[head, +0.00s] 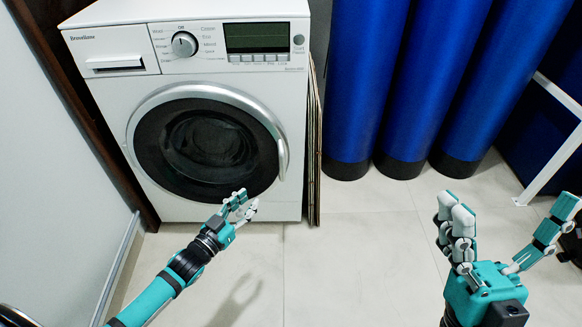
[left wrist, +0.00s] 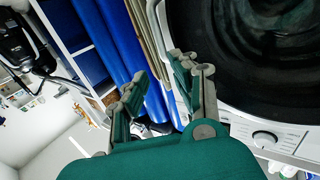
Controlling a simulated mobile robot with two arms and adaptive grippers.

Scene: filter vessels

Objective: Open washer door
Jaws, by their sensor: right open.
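The white washer (head: 250,195) stands at the back left in the head view. Its round dark door (head: 205,150) has a silver ring and looks shut. The light curved door handle (head: 283,160) is on the ring's right side. My left gripper (head: 246,200) is in front of the door's lower right, below the handle, and holds nothing. In the left wrist view its fingers (left wrist: 157,68) are apart, close to the door's edge; contact cannot be told. My right gripper (head: 510,207) is open and empty at the lower right, well away from the washer.
Blue cylinders (head: 430,90) with black bases stand right of the washer. Thin brown panels (head: 314,150) lean close by its right side. A white frame (head: 560,150) stands at far right, and a pale wall (head: 60,150) is at left. The tiled floor (head: 350,260) in the middle is clear.

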